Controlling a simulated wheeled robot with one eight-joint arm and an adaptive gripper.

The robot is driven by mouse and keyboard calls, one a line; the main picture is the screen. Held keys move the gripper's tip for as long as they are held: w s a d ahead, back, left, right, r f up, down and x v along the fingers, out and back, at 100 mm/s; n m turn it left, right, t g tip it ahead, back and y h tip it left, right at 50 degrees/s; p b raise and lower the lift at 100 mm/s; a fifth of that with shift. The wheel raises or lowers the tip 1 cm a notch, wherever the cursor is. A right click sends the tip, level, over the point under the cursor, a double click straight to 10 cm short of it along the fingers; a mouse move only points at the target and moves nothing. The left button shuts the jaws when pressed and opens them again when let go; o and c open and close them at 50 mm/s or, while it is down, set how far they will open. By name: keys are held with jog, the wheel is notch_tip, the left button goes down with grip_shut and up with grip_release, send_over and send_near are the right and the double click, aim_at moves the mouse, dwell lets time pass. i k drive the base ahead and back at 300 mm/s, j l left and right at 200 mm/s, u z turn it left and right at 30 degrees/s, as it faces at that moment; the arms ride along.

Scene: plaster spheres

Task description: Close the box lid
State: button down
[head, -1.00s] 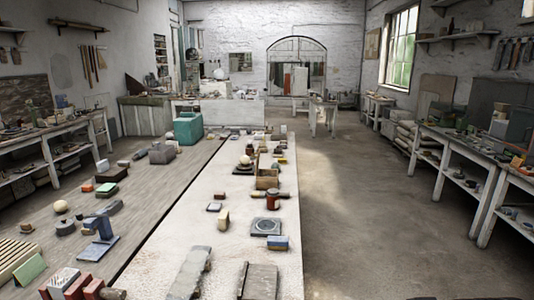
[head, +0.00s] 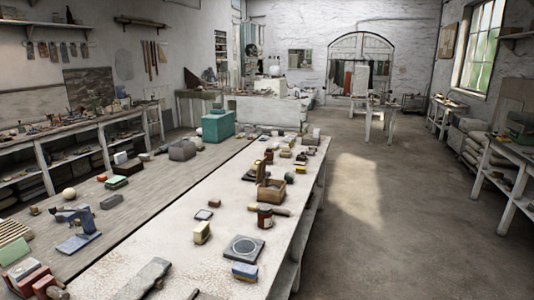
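A small brown wooden box (head: 271,192) stands on the pale long table (head: 180,240), right of its middle. Its lid (head: 261,171) appears raised at the back left side, so the box looks open. The inside is too small to make out. My gripper is not in the head view.
A dark red jar (head: 264,217) stands just in front of the box, with a pale rolled object beside it. Open floor (head: 370,220) runs along the table's right side.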

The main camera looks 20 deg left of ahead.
aim_at(261, 167)
jog(key=i+l, duration=0.1)
jog(key=i, duration=0.75)
jog(key=i+l, duration=0.1)
jog(key=i, duration=0.75)
jog(key=j+u, duration=0.05)
